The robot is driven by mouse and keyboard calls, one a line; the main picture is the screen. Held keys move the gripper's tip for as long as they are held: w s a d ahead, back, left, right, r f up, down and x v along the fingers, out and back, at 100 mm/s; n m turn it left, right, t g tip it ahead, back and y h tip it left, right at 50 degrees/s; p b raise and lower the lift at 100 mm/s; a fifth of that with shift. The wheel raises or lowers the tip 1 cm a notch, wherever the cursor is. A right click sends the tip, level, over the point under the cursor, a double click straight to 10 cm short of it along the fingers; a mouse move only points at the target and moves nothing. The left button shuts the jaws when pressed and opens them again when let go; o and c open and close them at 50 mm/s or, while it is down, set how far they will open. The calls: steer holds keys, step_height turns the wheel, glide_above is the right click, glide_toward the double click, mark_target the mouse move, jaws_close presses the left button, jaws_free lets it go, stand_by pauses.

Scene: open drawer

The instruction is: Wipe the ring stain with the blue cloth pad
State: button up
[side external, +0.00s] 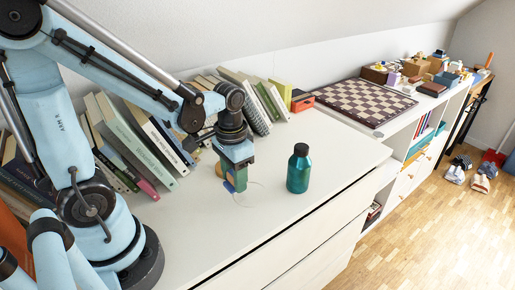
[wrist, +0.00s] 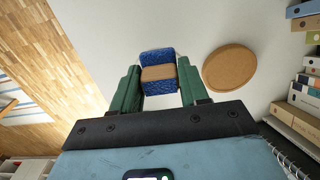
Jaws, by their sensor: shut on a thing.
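The blue cloth pad (wrist: 157,57) has a tan band (wrist: 158,73) around its middle. My gripper (wrist: 158,80) is shut on it, with a green finger on each side. In the side external view, my gripper (side external: 236,178) points down at the white top, and a blue end of the pad (side external: 229,187) shows at its lower left. The pad is at or just above the surface; I cannot tell if it touches. A faint ring stain (side external: 265,197) shows beside and partly behind my gripper, on its right. I cannot make the stain out clearly in the wrist view.
A teal bottle with a black cap (side external: 299,170) stands upright right of the stain. A round cork mat (wrist: 230,68) lies close to the pad. Books (side external: 132,145) line the wall. A chessboard (side external: 365,101) lies further back. The white top's front is clear.

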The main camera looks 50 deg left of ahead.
steer(key=shift+r, duration=2)
